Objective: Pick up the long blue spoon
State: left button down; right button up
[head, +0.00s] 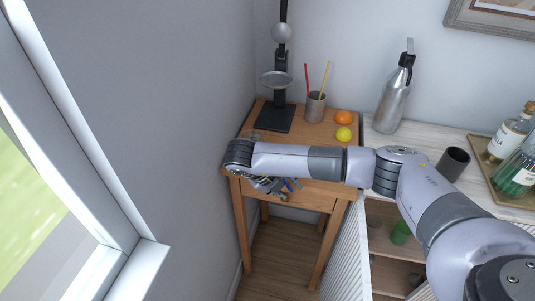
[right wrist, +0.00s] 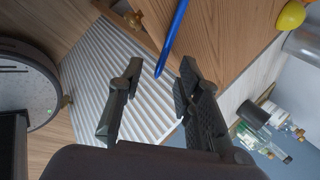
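The long blue spoon (right wrist: 172,38) shows in the right wrist view as a slim blue handle lying along the wooden table and reaching past its edge. Its near end lies between the spread fingertips of my right gripper (right wrist: 160,72), with a gap on both sides. The spoon's far end runs out of the top of that view. In the head view my right arm crosses the wooden table (head: 310,142), and my right gripper (head: 275,186) is partly hidden at the table's front edge. A small bit of blue shows beside it. My left gripper is not in view.
A stand with a dish (head: 277,78), a cup with red and yellow sticks (head: 316,107), an orange (head: 343,117) and a lemon (head: 344,134) are behind my arm. A slatted cabinet door (right wrist: 100,75) hangs open below. Bottles (head: 516,130) stand on the right counter.

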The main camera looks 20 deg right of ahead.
grip_shut()
dwell(0.6)
jog(key=shift+r, duration=0.1)
notch_tip(320, 180, up, 20)
dwell(0.5)
